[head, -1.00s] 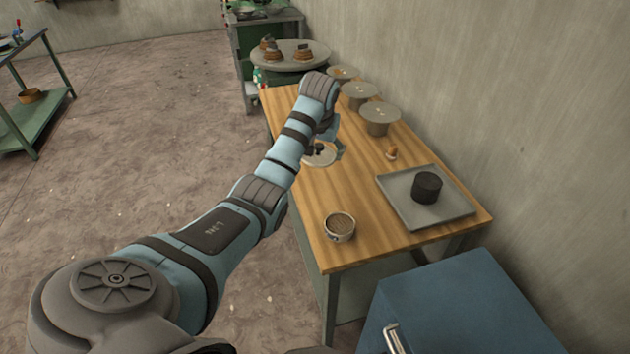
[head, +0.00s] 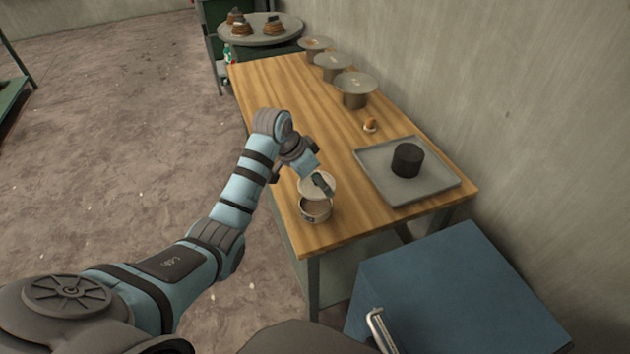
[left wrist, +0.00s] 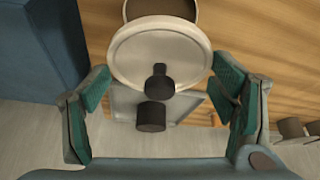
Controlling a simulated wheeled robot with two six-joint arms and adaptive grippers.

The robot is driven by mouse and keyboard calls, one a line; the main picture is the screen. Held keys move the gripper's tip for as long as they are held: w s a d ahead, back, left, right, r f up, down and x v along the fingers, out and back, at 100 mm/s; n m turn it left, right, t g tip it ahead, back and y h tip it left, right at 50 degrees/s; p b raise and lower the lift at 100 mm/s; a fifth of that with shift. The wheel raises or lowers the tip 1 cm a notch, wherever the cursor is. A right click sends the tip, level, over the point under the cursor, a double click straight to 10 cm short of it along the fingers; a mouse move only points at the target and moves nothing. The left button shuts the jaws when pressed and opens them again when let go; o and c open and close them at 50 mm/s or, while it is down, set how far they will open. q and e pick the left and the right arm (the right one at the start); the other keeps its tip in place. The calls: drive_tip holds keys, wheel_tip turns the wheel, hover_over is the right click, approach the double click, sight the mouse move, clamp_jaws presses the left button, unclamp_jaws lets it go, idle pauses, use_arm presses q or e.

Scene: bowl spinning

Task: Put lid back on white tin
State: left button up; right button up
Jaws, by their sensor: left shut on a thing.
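The white tin (head: 316,209) stands open near the left front edge of the wooden table, with brownish contents. Its round white lid (head: 308,187) is above the tin's far side, tilted and offset from the opening. In the left wrist view the lid (left wrist: 135,55), with its dark knob (left wrist: 159,80), covers part of the tin (left wrist: 165,9). My left gripper (head: 321,183) is shut on the lid at its knob; the exact finger contact is hard to see. My right gripper is not in view.
A grey tray (head: 437,185) with a black cylinder (head: 407,160) lies right of the tin. A small orange-brown item (head: 370,125) and several round stands, one nearest (head: 356,82), line the wall side. A blue cabinet (head: 450,290) stands in front.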

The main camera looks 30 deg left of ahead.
use_arm(q)
drive_tip(key=b, duration=0.6)
hover_over(315, 204)
wheel_tip(315, 204, down, 4)
drive_tip(key=shift+s+f, duration=0.1)
drive_tip(key=shift+f, duration=0.85)
drive_tip(key=shift+p, duration=0.4)
drive_tip(key=shift+r+p, duration=0.15)
drive_tip(key=shift+p, duration=0.4)
drive_tip(key=shift+p, duration=0.6)
drive_tip(key=shift+f+p, duration=0.2)
drive_tip(key=shift+p, duration=0.25)
